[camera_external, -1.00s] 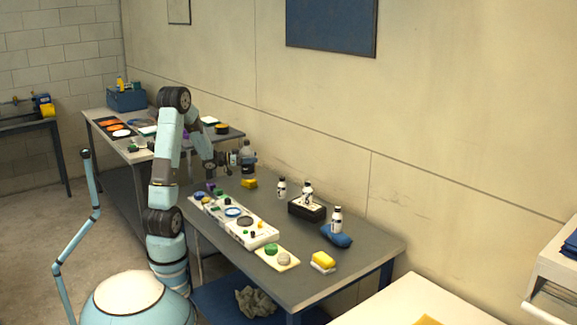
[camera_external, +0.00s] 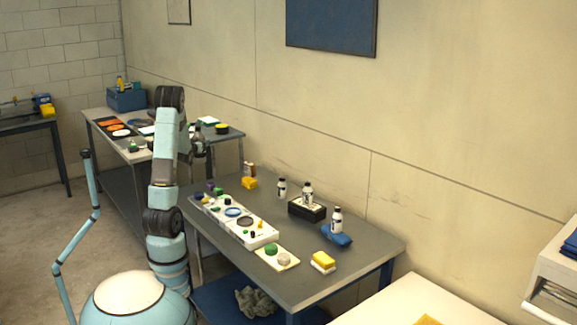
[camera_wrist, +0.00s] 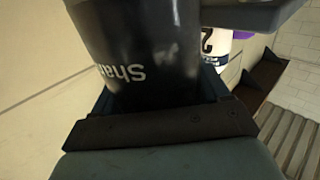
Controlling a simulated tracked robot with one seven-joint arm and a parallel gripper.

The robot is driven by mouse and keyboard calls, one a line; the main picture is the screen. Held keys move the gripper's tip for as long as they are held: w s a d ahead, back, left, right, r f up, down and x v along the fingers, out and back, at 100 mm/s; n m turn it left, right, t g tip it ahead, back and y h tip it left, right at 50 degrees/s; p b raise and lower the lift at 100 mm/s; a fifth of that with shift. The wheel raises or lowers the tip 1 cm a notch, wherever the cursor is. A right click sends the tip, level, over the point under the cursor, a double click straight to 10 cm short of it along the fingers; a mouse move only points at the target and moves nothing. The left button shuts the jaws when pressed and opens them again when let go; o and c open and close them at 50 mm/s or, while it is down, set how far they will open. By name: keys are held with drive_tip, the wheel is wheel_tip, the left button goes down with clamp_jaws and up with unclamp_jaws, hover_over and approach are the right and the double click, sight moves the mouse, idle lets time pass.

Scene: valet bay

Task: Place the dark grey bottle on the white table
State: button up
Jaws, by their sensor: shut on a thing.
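The dark grey bottle (camera_wrist: 140,45) fills the upper middle of the wrist view, with white lettering on its side. My gripper (camera_wrist: 158,102) is shut on it, with the jaws on either side of its body. The wrist is high, near the left end of the grey workbench (camera_external: 330,262). The white table (camera_external: 385,303) is at the lower right of the external view, with a yellow item on it.
Several white bottles stand on the workbench, one on a black box (camera_external: 307,211) and one by a blue cloth (camera_external: 337,240). A white shelf unit (camera_external: 556,262) stands far right.

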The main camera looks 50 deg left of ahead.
sight(200, 132)
wheel_tip(200, 132, up, 5)
drive_tip(key=shift+w+d+r, duration=0.1)
drive_tip(key=shift+w+r, duration=0.05)
drive_tip(key=w+d+r+m+t+h, duration=0.3)
drive_tip(key=w+d+h, duration=0.2)
drive_tip(key=w+d, duration=1.85)
drive_tip(key=w+d+m+t+h, duration=0.15)
drive_tip(key=w+d, duration=0.35)
drive_tip(key=d, duration=1.4)
drive_tip(key=w+d+m+g+h, duration=0.1)
drive_tip(key=w+d+m+h, duration=0.3)
drive_tip(key=d, duration=1.4)
drive_tip(key=s+d+h, duration=0.2)
drive_tip(key=s+d, duration=0.2)
drive_tip(key=d, duration=1.3)
drive_tip(key=s+d+h, duration=0.2)
drive_tip(key=s+d, duration=0.2)
drive_tip(key=d, duration=1.3)
drive_tip(key=s+d+f+m+h, duration=0.3)
drive_tip(key=s+d+m+h, duration=0.1)
drive_tip(key=s+d, duration=2.15)
wheel_tip(200, 132, down, 17)
drive_tip(key=w+d, duration=0.2)
drive_tip(key=w+d+f, duration=0.8)
drive_tip(key=d+f, duration=0.2)
drive_tip(key=f, duration=0.2)
drive_tip(key=shift+w+f, duration=0.2)
drive_tip(key=shift+f, duration=0.2)
